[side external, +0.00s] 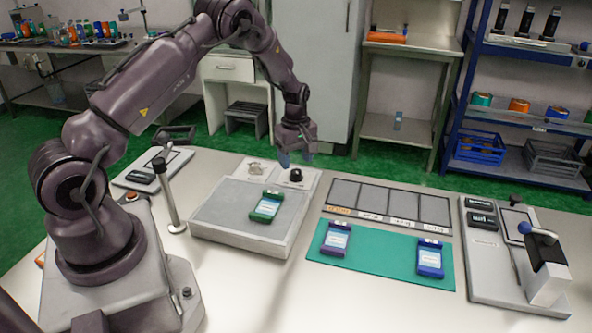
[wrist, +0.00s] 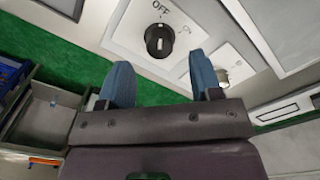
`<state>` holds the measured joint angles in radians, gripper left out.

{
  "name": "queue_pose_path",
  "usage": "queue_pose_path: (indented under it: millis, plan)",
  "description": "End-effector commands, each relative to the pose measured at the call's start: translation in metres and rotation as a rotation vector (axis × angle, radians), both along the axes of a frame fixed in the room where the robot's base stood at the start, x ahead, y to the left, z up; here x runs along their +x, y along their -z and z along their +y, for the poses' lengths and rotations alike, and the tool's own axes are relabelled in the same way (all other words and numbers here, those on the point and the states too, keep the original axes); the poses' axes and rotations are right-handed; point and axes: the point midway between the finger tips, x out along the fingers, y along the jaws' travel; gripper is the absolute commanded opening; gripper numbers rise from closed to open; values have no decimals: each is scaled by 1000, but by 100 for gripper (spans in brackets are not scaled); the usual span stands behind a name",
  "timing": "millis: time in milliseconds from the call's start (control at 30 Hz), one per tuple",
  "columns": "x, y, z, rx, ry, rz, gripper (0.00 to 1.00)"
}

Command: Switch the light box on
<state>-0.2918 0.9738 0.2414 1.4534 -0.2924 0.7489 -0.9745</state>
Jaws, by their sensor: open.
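The light box (side external: 213,221) is a low pale box with a grey top panel that looks unlit. Its control strip at the back carries a black rotary knob (side external: 296,175). In the wrist view the knob (wrist: 158,41) sits on a white plate beside the word OFF; its exact setting is hard to read. My gripper (side external: 290,158) is just above and behind the knob, pointing down. In the wrist view its blue fingers (wrist: 161,77) are apart and empty, with the knob beyond the gap between their tips. I see no contact with the knob.
A green pouch (side external: 267,206) lies on the light box. A metal fitting (side external: 255,168) sits left of the knob. A teal mat (side external: 380,262) with two blue-ended pouches lies to the right, before a row of dark panels (side external: 388,204). A metal post (side external: 170,200) stands left.

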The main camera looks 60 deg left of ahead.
Motion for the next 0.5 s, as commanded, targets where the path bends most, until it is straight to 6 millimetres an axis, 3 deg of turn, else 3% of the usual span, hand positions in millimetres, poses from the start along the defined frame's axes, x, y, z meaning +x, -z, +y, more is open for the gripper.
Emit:
queue_pose_path:
  millis: [200, 500]
  plan:
    - [0, 32, 0, -1, 1, 1, 59]
    - [0, 41, 0, 0, 2, -2, 59]
